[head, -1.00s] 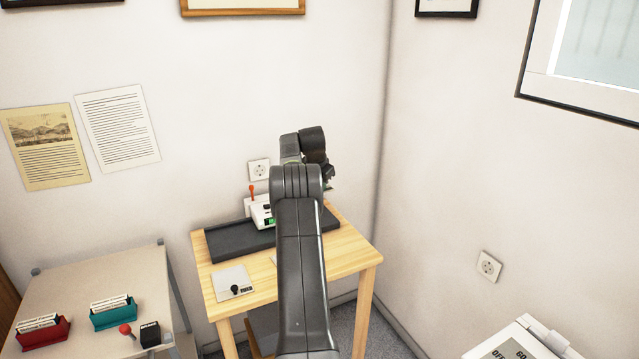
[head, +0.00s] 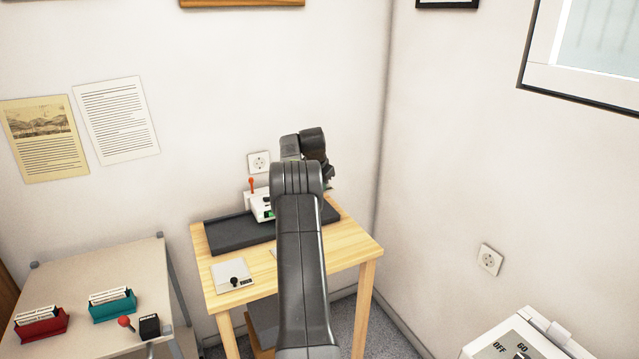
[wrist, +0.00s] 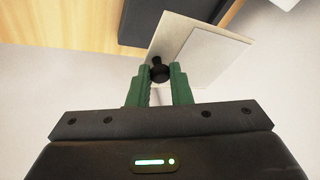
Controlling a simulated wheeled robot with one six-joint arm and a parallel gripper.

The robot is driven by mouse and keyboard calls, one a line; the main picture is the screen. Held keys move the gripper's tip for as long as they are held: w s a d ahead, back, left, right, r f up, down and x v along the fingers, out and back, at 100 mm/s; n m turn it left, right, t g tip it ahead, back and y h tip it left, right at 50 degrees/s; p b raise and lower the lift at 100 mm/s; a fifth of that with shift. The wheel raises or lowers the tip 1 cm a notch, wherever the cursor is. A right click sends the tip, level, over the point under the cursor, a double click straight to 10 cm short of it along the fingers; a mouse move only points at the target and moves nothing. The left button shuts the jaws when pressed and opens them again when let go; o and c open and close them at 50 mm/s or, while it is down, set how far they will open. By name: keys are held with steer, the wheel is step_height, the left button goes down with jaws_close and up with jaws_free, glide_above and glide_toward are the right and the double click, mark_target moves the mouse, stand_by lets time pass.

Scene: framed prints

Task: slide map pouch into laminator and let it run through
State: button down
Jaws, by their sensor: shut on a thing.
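In the wrist view my gripper (wrist: 160,80) has its green fingers shut on a small black knob (wrist: 156,62). The knob is on a flat beige sheet or plate (wrist: 172,35) with a paler panel (wrist: 212,52). This looks like the map pouch with its grip, but I cannot read any map on it. In the head view my arm hides the held piece. A white machine (head: 257,203) with a green display and an orange lever, apparently the laminator, stands at the back of the wooden table, partly behind my arm.
A pale plate with a black knob (head: 232,275) lies on the wooden table (head: 350,250) at front left. A side table (head: 95,272) holds a red box (head: 42,327) and a teal box (head: 113,307). A white unit marked OFF and GO (head: 520,340) stands at lower right.

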steer(key=shift+f+b, duration=2.3)
steer(key=shift+f, duration=2.8)
steer(key=shift+a, duration=0.1)
steer(key=shift+s+a+b, duration=0.4)
steer(key=shift+s+a, duration=0.05)
steer(key=shift+a, duration=0.5)
steer(key=shift+s+a+b, duration=0.35)
steer(key=shift+s+a, duration=0.1)
steer(key=shift+a, duration=0.55)
steer(key=shift+s+a+b, duration=0.4)
steer(key=shift+s+a, duration=0.05)
steer(key=shift+a, duration=0.5)
steer(key=c, duration=1.2)
jaws_free()
steer(key=shift+c, duration=0.2)
steer(key=v, duration=1.4)
